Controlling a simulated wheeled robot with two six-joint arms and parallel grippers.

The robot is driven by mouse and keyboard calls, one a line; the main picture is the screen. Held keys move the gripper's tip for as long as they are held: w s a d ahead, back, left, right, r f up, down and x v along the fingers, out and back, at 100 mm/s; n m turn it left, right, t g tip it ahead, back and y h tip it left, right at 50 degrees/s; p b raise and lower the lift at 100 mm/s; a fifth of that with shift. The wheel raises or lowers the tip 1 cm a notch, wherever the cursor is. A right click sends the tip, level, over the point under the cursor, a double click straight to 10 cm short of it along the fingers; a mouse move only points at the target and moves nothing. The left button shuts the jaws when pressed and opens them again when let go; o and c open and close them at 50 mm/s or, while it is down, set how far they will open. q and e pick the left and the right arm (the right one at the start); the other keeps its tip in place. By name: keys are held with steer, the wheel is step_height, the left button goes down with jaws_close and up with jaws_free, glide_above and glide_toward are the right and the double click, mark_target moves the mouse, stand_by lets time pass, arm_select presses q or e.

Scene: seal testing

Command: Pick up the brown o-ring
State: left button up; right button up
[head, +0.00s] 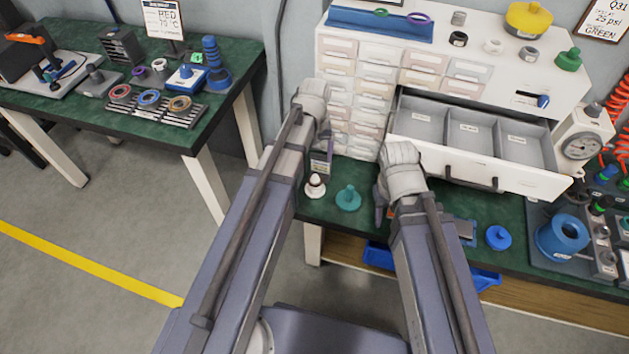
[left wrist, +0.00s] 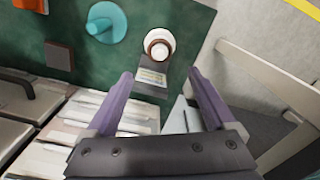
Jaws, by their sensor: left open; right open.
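A brown o-ring (left wrist: 158,48) sits around a white round stand on the green bench top. The white stand (head: 316,186) also shows in the head view, left of a teal knobbed disc (head: 348,198). My left gripper (left wrist: 162,76) is open and empty, and the stand lies just beyond its fingertips in the left wrist view. In the head view, my left gripper (head: 325,136) is mostly hidden by its wrist, beside the drawer cabinet. My right gripper (head: 381,207) is open, right of the teal disc, and largely hidden by its arm.
A small labelled card block (left wrist: 153,80) stands by the stand. An open drawer (head: 475,146) juts from the white cabinet near my right arm. A blue knobbed disc (head: 498,237) lies farther right. A left table (head: 175,137) bears a rack with coloured rings.

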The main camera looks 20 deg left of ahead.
mark_target(315, 177)
arm_select(q)
steer(key=shift+o, duration=0.2)
stand_by(0.3)
steer(key=f+b, duration=0.6)
steer(key=s+f+b, duration=0.1)
steer(key=f+b, duration=0.2)
steer(key=shift+d, duration=0.15)
stand_by(0.5)
steer(key=shift+f, duration=0.2)
stand_by(0.5)
steer(key=shift+c, duration=0.2)
jaws_close()
stand_by(0.6)
steer(key=shift+r, duration=0.15)
